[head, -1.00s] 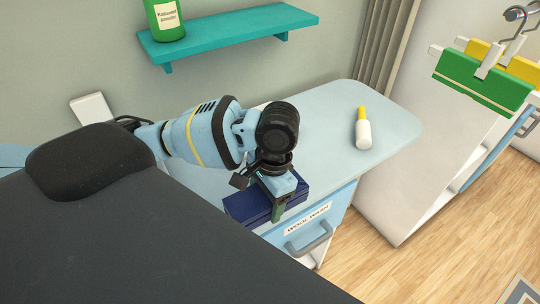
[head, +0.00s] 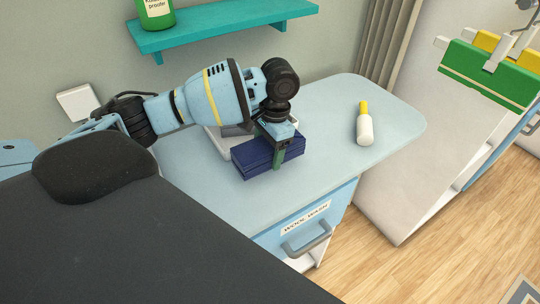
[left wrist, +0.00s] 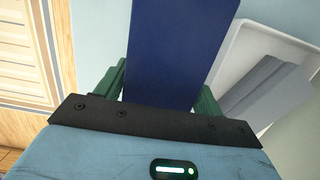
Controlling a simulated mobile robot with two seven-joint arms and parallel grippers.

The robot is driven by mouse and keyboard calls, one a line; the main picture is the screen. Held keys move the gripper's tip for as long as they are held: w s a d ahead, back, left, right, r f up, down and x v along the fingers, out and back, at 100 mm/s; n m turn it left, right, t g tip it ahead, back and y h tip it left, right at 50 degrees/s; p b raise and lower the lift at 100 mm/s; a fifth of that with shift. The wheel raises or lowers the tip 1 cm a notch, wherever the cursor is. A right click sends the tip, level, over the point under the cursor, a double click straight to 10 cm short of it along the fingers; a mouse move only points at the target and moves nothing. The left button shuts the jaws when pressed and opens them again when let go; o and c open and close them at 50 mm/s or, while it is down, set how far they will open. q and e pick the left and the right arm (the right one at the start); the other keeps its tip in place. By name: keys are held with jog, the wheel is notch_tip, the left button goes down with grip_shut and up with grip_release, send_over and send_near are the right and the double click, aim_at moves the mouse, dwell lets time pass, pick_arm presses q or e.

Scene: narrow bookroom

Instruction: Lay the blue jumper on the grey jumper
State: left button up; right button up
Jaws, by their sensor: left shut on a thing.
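The blue jumper (head: 253,162) is a dark, folded block. My left gripper (head: 279,150) is shut on it, one green finger showing down its front side, and holds it at the counter. The jumper also fills the top middle of the left wrist view (left wrist: 175,50), between the green fingers. The grey jumper (left wrist: 262,92) lies folded in a white tray (left wrist: 268,42), to the right of the blue one in that view. In the head view the grey jumper (head: 236,130) is mostly hidden behind my left arm and the blue jumper. My right gripper is out of view.
A teal shelf (head: 235,28) with a green container (head: 155,12) is above. A drawer labelled "WOOL WASH" (head: 305,220) is below.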

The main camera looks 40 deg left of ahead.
pick_arm(q)
jog(key=shift+w+a, duration=0.15)
jog(key=shift+w, duration=0.1)
jog(key=shift+w+a+f, duration=0.15)
jog(key=shift+w, duration=0.05)
jog(key=shift+f, duration=1.55)
jog(key=shift+f, duration=0.1)
jog(key=o, duration=1.1)
jog(key=shift+f, duration=0.1)
jog(key=r, duration=0.4)
jog(key=w+r, duration=0.1)
jog(key=r, duration=0.7)
jog(key=shift+w+d+r, duration=0.1)
jog(key=shift+w+d, duration=0.2)
jog(key=shift+d, duration=0.1)
